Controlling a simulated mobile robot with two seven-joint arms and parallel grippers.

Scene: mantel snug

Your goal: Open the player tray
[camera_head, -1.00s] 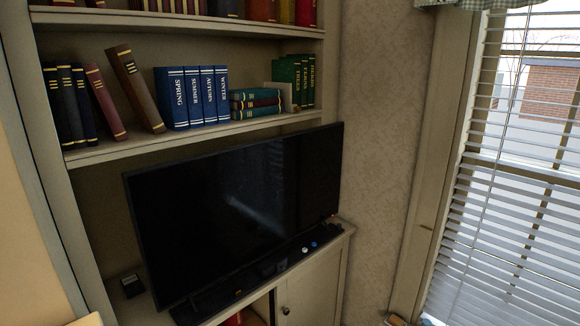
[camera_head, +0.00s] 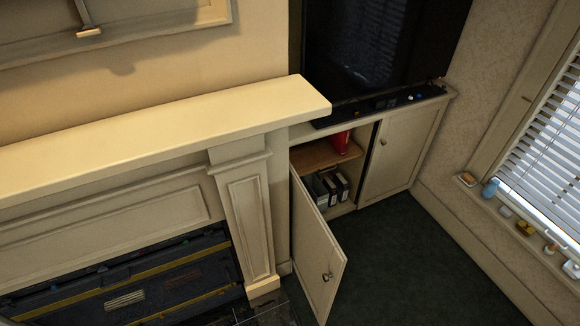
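A low, flat black unit (camera_head: 380,106), which looks like the player, lies on the cabinet top under the black television (camera_head: 384,45). Small light and blue knobs or buttons show toward its right end. No tray sticks out of its front that I can see, but it is small and dark here. Neither of my grippers is in view.
The mantel shelf (camera_head: 150,120) juts out at left, close to the cabinet. The cabinet's left door (camera_head: 318,250) stands open, showing a red item (camera_head: 341,141) and several dark boxes. The right door (camera_head: 398,150) is shut. Dark carpet (camera_head: 420,270) is clear. Small items line the windowsill.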

